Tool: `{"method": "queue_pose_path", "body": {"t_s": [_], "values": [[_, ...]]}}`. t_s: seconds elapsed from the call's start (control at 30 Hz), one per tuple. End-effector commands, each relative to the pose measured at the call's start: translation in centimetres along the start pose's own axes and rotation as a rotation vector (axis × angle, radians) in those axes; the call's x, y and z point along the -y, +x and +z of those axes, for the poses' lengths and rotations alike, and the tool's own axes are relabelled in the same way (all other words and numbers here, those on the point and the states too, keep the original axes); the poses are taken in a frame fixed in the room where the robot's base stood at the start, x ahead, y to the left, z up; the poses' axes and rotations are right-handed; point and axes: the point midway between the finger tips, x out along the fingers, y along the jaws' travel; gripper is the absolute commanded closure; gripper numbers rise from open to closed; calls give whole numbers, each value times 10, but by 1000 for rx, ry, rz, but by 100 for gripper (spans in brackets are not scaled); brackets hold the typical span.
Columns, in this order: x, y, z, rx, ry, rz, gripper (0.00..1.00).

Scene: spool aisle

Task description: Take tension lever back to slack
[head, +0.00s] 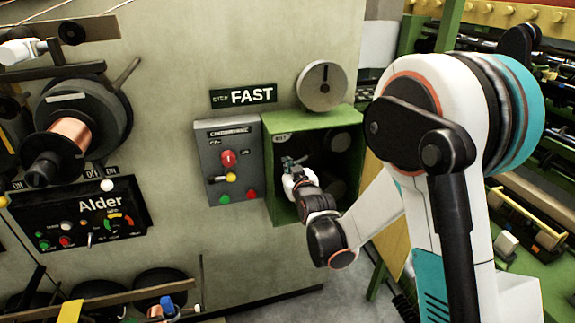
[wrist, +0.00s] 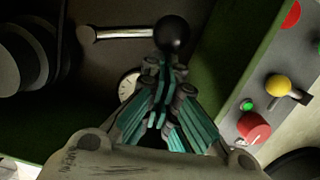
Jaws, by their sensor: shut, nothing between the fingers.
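In the wrist view a bright metal lever rod (wrist: 122,33) runs across the top and ends in a black ball knob (wrist: 172,32). It appears to be the tension lever; I read no label on it. My gripper (wrist: 165,66) is shut and empty, its teal fingers pointing at the knob from just below. I cannot tell whether the tips touch it. In the head view my gripper (head: 288,161) reaches into the open green box (head: 282,209). The lever is too dark to make out there. A pale round dial (wrist: 128,86) is partly hidden behind my fingers.
A grey control box (head: 211,156) with red, yellow and green controls adjoins the green box on the left. Its yellow knob (wrist: 278,85) is close in the wrist view. Dark round parts (wrist: 30,50) sit left inside the box. A round disc (head: 323,86) stands above it.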

Motion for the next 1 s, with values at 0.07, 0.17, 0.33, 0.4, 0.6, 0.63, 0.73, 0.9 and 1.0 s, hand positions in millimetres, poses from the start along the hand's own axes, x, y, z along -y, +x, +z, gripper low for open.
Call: {"method": "queue_pose_path", "body": {"t_s": [0.07,0.17,0.33,0.4,0.6,0.63,0.73,0.9,1.0], "values": [[0,0,0,0,0,0,100],[0,0,0,0,0,0,100],[0,0,2,0,0,0,100],[1,1,6,0,0,0,100],[3,3,18,0,0,0,100],[3,3,18,0,0,0,100],[2,2,16,0,0,0,100],[2,2,16,0,0,0,100],[2,3,13,0,0,0,100]]}}
